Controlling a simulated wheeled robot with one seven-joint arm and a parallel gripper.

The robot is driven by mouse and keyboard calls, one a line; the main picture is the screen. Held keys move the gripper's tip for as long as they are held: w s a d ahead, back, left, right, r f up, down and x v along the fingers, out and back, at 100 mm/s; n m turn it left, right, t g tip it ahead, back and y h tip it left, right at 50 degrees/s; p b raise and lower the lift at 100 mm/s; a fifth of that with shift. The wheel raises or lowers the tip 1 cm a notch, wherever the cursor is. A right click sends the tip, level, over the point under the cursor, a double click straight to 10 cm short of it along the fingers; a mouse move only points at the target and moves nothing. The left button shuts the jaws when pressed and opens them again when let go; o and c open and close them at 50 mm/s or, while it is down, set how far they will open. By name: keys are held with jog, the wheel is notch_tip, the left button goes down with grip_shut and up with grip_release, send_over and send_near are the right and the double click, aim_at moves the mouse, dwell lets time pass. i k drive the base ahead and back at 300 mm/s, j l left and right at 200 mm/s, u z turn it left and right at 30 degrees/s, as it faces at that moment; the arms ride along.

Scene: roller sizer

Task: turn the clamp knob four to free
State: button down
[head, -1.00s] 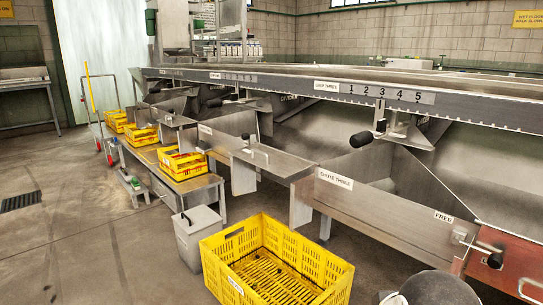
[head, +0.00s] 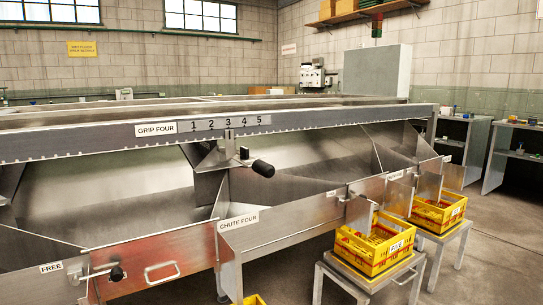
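The sizer's long steel rail carries a GRIP FOUR label (head: 155,129) beside a number scale (head: 224,123) from 1 to 5. Below the scale, around the 3, hangs a metal bracket (head: 215,158) with a black-ended handle (head: 263,168) pointing right and toward me. A small dark knob (head: 244,153) shows just above that handle; I cannot tell for certain that it is the clamp knob, or how it is turned. Below is the plate labelled CHUTE FOUR (head: 238,220). My gripper is not in view.
A lever with a black knob (head: 116,274) sits beside a FREE label (head: 50,267) at lower left. Yellow crates (head: 372,268) stand on metal stands at right, and another crate's corner (head: 254,300) shows at the bottom. Open floor (head: 490,260) lies at far right.

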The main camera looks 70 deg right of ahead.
aim_at(244, 152)
jog(key=z, duration=1.85)
